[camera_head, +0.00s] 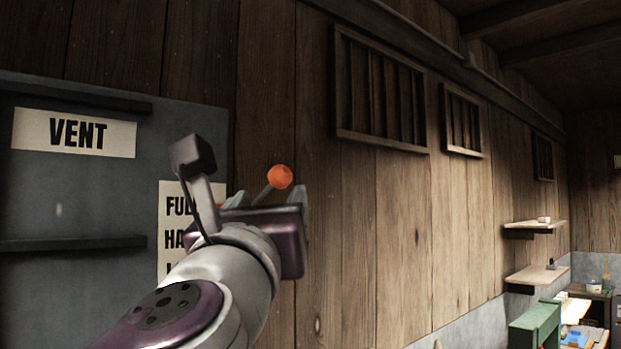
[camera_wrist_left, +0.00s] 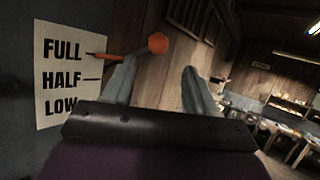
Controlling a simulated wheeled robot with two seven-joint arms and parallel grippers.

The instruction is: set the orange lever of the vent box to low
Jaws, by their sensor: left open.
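The vent box (camera_head: 60,200) is a dark grey cabinet on the wall at the left, with a VENT label (camera_head: 74,133). Its lever has an orange ball knob (camera_head: 279,177), which also shows in the left wrist view (camera_wrist_left: 158,43). In that view the lever's orange pointer lies beside FULL on the white scale (camera_wrist_left: 68,78), above HALF and LOW. My left gripper (camera_wrist_left: 158,82) is open, its fingers pointing toward the wall side. The knob shows near the left finger, above the gap between the fingers; nothing is between them. My arm hides part of the scale in the head view. My right gripper is not in view.
A plank wall (camera_head: 380,230) with slatted vents (camera_head: 380,95) runs back to the right. Small shelves (camera_head: 537,275) and a green box (camera_head: 535,325) stand far off at the right. The space right of my left gripper looks clear.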

